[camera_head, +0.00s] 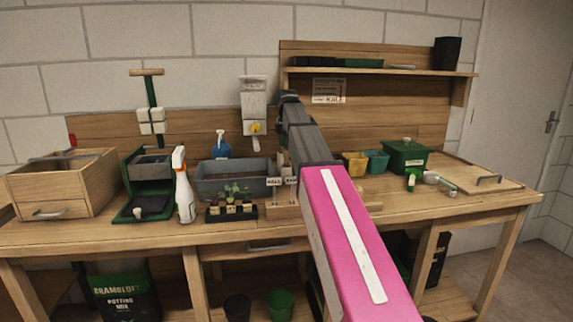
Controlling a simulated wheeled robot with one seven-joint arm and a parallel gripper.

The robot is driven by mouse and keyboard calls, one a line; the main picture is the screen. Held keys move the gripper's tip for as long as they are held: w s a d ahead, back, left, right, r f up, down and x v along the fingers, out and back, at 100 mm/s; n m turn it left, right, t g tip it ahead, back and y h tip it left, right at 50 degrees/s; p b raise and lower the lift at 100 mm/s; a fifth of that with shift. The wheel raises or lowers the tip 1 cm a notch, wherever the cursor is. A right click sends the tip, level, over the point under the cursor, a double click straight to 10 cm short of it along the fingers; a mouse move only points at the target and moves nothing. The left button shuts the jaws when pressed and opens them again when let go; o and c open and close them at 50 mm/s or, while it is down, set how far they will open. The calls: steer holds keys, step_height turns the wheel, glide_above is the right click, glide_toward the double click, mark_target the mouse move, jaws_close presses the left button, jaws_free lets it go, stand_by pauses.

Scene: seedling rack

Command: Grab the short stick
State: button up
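My arm reaches up from the lower right, and its dark far end with my gripper (289,97) is in front of the back wall panel, above the bench. The fingers are too small and dark to tell open from shut. I cannot clearly pick out the short stick. Small pale tags with dark lettering (274,182) stand upright in a wooden block (278,210) at the bench's front middle. A pale upright piece (281,158) shows just left of my arm behind them; it is too small to name. My arm hides part of the bench here.
Left of the block are a seedling tray (232,212), a grey bin (208,180), a white spray bottle (183,187) and a green press (135,207). Right are yellow (355,163) and teal (376,161) pots and a green box (404,158).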

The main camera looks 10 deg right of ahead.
mark_target(286, 158)
steer(key=shift+w+a+f, duration=0.1)
steer(key=shift+f, duration=1.4)
steer(key=shift+a+f, duration=0.1)
steer(key=shift+f, duration=1.35)
steer(key=c, duration=1)
